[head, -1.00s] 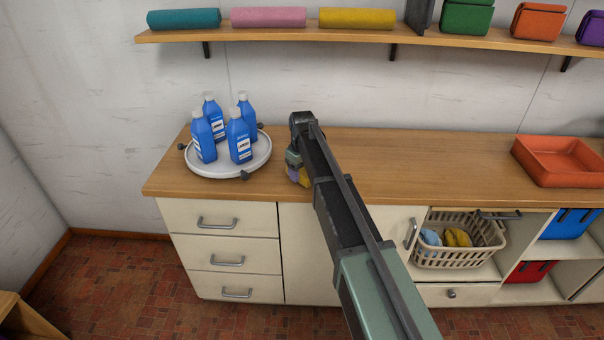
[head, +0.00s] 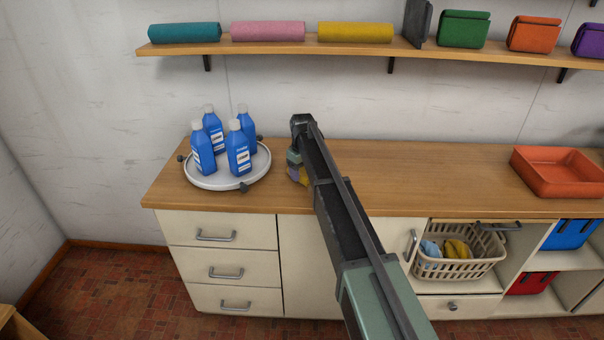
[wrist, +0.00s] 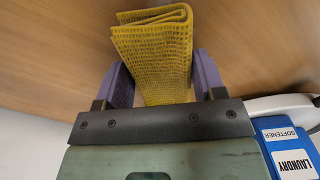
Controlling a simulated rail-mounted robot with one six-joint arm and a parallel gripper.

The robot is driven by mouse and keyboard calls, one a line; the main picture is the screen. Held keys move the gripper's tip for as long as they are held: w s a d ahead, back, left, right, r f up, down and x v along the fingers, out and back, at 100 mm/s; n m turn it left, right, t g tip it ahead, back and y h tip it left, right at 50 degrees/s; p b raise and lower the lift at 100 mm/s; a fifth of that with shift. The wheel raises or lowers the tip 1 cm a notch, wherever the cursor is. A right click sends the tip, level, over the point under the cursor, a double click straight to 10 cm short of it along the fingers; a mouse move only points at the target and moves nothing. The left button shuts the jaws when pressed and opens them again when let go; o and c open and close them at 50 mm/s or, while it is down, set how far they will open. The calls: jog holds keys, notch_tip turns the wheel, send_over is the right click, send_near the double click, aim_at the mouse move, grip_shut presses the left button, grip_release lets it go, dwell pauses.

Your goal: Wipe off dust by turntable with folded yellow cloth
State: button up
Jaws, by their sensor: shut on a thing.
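My gripper (head: 297,168) is low over or at the wooden counter, just right of the turntable. In the wrist view my gripper (wrist: 162,80) has its purple fingers shut on the folded yellow cloth (wrist: 152,48), which sticks out past the fingertips. A bit of the cloth (head: 302,178) shows in the head view. I cannot tell whether the cloth touches the counter. The white round turntable (head: 222,183) carries several blue bottles (head: 239,150); its edge (wrist: 282,103) shows beside my gripper in the wrist view. I cannot make out any dust.
Dark knobs (head: 245,187) sit around the turntable's rim. A blue bottle labelled laundry softener (wrist: 290,148) is close beside my gripper. The counter (head: 430,180) is clear up to an orange tray (head: 556,185) at the right. A shelf (head: 300,46) with rolled cloths runs above.

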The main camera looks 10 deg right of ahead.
aim_at(308, 206)
jog(key=shift+s+d, duration=0.2)
jog(key=shift+d, duration=1.05)
jog(key=shift+s+a, duration=0.25)
jog(key=shift+s, duration=0.7)
jog(key=shift+s+a, duration=0.2)
jog(key=shift+s, duration=0.75)
jog(key=shift+c, duration=0.2)
jog(key=shift+s+a, duration=0.35)
jog(key=shift+s, duration=1.4)
jog(key=shift+s+a, duration=0.4)
jog(key=shift+s, duration=1.4)
jog(key=shift+s+a, duration=0.35)
jog(key=shift+s, duration=1.4)
jog(key=shift+f, duration=0.2)
jog(key=shift+r, duration=0.15)
jog(key=shift+w+d, duration=0.5)
jog(key=shift+w, duration=1.9)
jog(key=shift+w+d, duration=0.5)
jog(key=shift+w, duration=1.95)
jog(key=shift+w+d, duration=0.5)
jog(key=shift+w, duration=1.9)
